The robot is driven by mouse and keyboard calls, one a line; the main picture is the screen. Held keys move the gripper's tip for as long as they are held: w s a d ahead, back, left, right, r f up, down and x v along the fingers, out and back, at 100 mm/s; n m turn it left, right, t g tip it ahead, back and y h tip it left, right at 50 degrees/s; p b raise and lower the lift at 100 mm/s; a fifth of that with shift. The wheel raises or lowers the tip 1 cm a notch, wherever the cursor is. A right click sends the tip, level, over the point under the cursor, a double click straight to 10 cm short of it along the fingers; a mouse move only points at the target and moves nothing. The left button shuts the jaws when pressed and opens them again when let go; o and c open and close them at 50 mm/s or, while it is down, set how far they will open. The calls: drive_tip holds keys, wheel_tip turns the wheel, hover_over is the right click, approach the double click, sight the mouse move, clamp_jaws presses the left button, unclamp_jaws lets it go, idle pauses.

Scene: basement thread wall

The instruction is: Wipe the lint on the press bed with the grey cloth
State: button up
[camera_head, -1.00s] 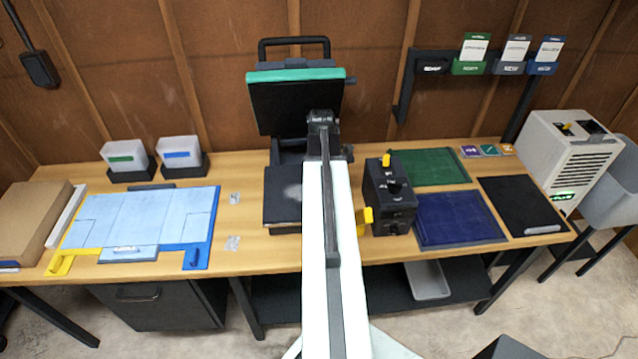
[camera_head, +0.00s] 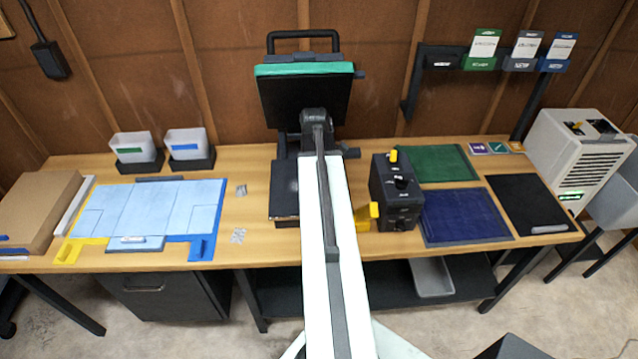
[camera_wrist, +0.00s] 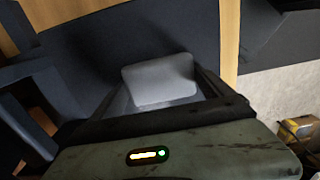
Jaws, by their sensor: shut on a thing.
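The press bed (camera_head: 283,188) is a dark flat plate below the raised press lid with a teal edge (camera_head: 300,70). My arm covers its right part in the head view. No pale lint shows on the part in sight. In the wrist view, my gripper (camera_wrist: 158,104) is shut on the grey cloth (camera_wrist: 158,78), a flat rounded pad. The cloth is over the dark press bed (camera_wrist: 110,35); I cannot tell whether it touches. My gripper and the cloth are hidden behind my arm in the head view.
A black control box (camera_head: 396,195) with yellow parts stands right of my arm. Green (camera_head: 435,164) and blue (camera_head: 465,217) mats lie further right. A light-blue board (camera_head: 150,210) lies left, with two small bins (camera_head: 190,145) behind it.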

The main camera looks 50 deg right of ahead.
sight(291, 191)
drive_tip(key=shift+w+a+r, duration=0.1)
drive_tip(key=shift+w+a, duration=1.25)
drive_tip(key=shift+w, duration=0.2)
drive_tip(key=shift+w+a, duration=1.3)
drive_tip(key=shift+w, duration=0.25)
drive_tip(key=shift+f, duration=0.2)
drive_tip(key=shift+s+r, duration=0.1)
drive_tip(key=shift+s+d, duration=1.35)
drive_tip(key=shift+s, duration=0.1)
drive_tip(key=shift+s+d, duration=1.3)
drive_tip(key=shift+s, duration=0.2)
drive_tip(key=shift+s+d, duration=1.45)
drive_tip(key=shift+s, duration=0.05)
